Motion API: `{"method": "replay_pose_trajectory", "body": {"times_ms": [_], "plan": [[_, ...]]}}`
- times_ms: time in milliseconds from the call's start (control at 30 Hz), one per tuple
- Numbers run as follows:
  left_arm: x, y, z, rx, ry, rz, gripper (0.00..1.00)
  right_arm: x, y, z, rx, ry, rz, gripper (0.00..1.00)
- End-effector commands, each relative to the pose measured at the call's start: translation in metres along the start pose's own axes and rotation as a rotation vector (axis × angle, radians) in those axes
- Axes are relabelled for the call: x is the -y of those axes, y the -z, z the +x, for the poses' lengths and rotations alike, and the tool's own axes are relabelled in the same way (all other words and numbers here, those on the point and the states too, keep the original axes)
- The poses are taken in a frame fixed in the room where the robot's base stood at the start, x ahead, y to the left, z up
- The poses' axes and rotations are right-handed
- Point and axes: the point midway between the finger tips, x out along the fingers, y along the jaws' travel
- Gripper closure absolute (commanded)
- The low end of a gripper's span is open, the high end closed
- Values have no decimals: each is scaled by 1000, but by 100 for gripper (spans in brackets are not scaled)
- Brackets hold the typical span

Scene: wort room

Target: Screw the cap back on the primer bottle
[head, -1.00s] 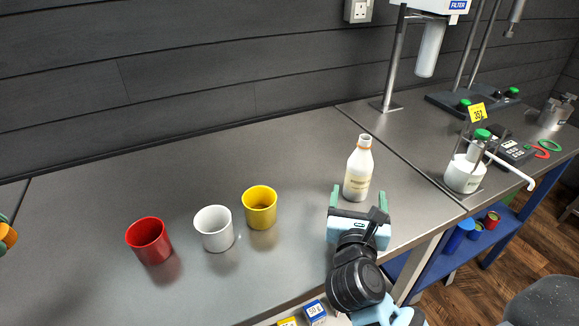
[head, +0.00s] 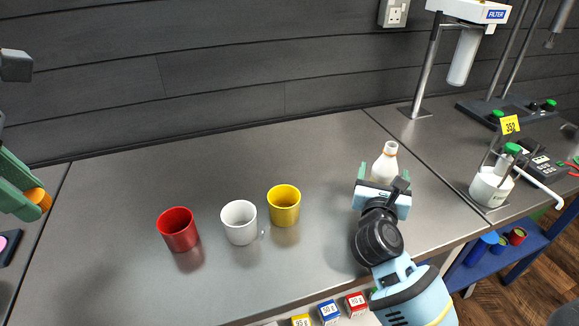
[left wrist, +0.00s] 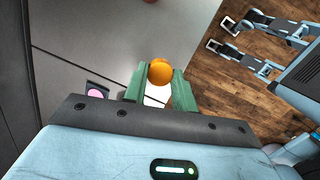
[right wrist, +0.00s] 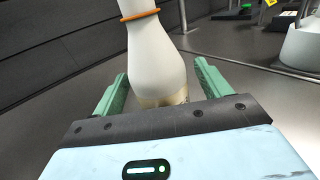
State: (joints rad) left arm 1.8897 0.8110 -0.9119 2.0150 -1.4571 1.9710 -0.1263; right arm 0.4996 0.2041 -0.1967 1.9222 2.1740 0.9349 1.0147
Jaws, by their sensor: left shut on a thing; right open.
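The white primer bottle (head: 385,161) stands upright on the grey bench at the right, its lower part hidden behind my right gripper (head: 384,178). In the right wrist view the bottle (right wrist: 155,60) has an orange ring on its neck; its top is out of that view. My right gripper is open, with one green finger on each side of the bottle and visible gaps between. My left gripper (head: 22,190) is at the far left of the head view, shut on the orange cap (head: 40,199). The cap also shows between the green fingertips in the left wrist view (left wrist: 160,72).
Red (head: 179,229), white (head: 239,222) and yellow (head: 284,205) cups stand mid-bench between my grippers. A filter stand (head: 432,70) is behind the bottle. A white wash bottle (head: 491,187) stands to the right. Small boxes (head: 329,311) sit below the front edge.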

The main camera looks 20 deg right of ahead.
Motion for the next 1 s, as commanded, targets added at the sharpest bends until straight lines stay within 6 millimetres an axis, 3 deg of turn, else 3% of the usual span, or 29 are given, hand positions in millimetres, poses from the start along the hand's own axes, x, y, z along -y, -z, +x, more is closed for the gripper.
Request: {"method": "replay_pose_trajectory", "body": {"times_ms": [200, 533, 900, 1000], "plan": [[0, 0, -2, 0, -2, 0, 94, 0, 2, 18, -2, 0, -1, 24], [0, 0, -1, 0, -1, 0, 94, 0, 2, 18, -3, -1, 0, 24], [0, 0, -1, 0, -2, 0, 94, 0, 2, 18, -3, -1, 0, 71], [0, 0, -2, 0, -2, 0, 94, 0, 2, 18, -2, -1, 0, 80]]}}
